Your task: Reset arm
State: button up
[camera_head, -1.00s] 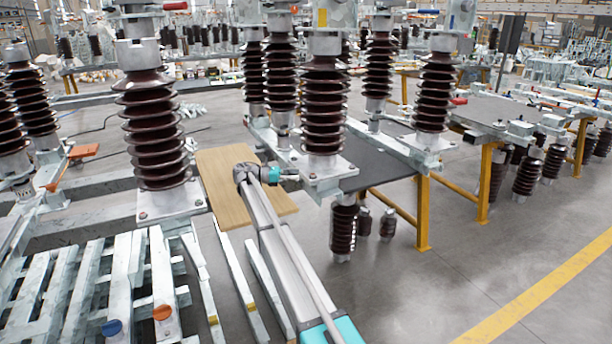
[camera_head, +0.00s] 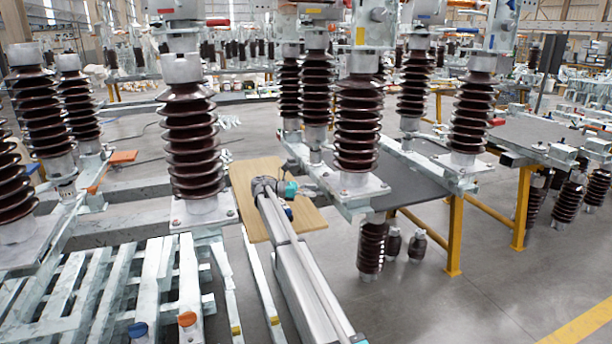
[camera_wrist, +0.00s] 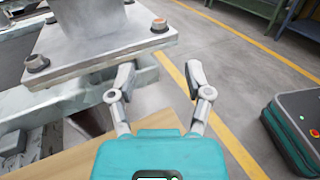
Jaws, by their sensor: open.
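My arm (camera_head: 290,245) reaches forward over the floor, its end near a wooden board. My gripper (camera_wrist: 158,80) shows in the wrist view with its two grey fingers apart and nothing between them. In the body camera view its fingers are small and partly lost against the steelwork near the teal wrist part (camera_head: 291,190). A bolted metal base plate (camera_wrist: 100,45) of an insulator lies just beyond and left of the fingers in the wrist view. I cannot tell whether the left finger touches the frame below the plate.
Brown ribbed insulators (camera_head: 358,125) stand on steel frames around the arm. The wooden board (camera_head: 250,190) lies under the gripper. Steel bars (camera_head: 110,290) fill the lower left. A yellow-legged table (camera_head: 455,235) stands at right. Grey floor (camera_head: 490,290) is clear at lower right.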

jog(key=s+d+f+m+y, duration=0.25)
jog(key=s+d+f, duration=0.2)
jog(key=s, duration=0.35)
jog(key=s+d+f+m+y, duration=0.25)
jog(key=s+d+f, duration=0.2)
jog(key=s, duration=0.35)
jog(key=s+d+f+m+y, duration=0.25)
jog(key=s+d+f, duration=0.2)
jog(key=s, duration=0.35)
jog(key=s+a+f+m+t+y, duration=0.1)
jog(key=s+f+m+y, duration=0.15)
jog(key=s, duration=0.55)
jog(key=s+f+m+y, duration=0.1)
jog(key=s+m+y, duration=0.3)
jog(key=s, duration=0.4)
jog(key=s+a+f+m+t+y, duration=0.1)
jog(key=s+m+y, duration=0.25)
jog(key=s, duration=0.45)
notch_tip(320, 180, up, 22)
jog(key=w+p, duration=0.1)
jog(key=p, duration=2.1)
jog(key=shift+d+n, duration=0.15)
jog(key=shift+n, duration=0.3)
jog(key=shift+c, duration=0.6)
